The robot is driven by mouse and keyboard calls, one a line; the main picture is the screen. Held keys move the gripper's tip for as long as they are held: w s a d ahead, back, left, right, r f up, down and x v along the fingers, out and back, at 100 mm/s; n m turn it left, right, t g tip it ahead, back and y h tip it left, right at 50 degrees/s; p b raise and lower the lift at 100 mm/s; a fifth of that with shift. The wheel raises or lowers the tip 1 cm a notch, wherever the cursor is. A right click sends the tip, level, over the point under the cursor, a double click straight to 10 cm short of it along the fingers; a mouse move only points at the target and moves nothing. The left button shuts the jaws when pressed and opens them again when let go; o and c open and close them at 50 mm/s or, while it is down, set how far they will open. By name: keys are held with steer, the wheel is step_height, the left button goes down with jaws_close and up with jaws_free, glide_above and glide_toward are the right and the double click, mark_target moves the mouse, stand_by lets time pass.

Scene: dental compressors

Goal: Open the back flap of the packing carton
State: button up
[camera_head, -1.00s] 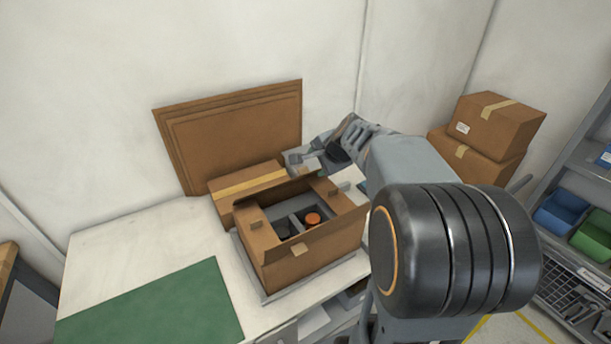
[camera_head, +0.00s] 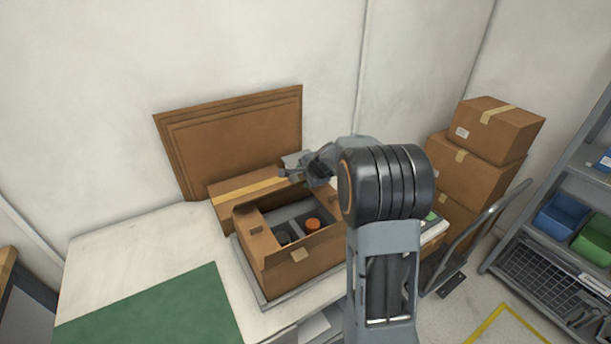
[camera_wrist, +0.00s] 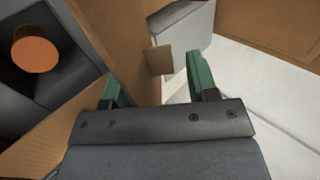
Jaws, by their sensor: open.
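The packing carton (camera_head: 290,274) stands on the bench with its top open, showing dark grey dividers and an orange-capped item (camera_head: 312,224) inside. Its back flap (camera_head: 262,203) appears to stand up along the rear edge, partly hidden by my arm. My gripper (camera_head: 291,171) is at the carton's back side. In the wrist view my gripper (camera_wrist: 156,78) has its two green fingers apart. A brown cardboard panel (camera_wrist: 112,35), probably the back flap, runs down between them; contact is not clear. The orange cap (camera_wrist: 35,55) shows at left.
A taped closed box (camera_head: 230,197) lies right behind the carton, with flat cardboard sheets (camera_head: 235,140) leaning on the wall. A green mat (camera_head: 155,310) lies at front left. Stacked boxes (camera_head: 480,150) and a shelf with bins (camera_head: 560,215) stand at right. The bench's left is clear.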

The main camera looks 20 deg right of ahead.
steer(key=shift+w+f, duration=0.1)
steer(key=shift+c, duration=0.5)
jaws_close()
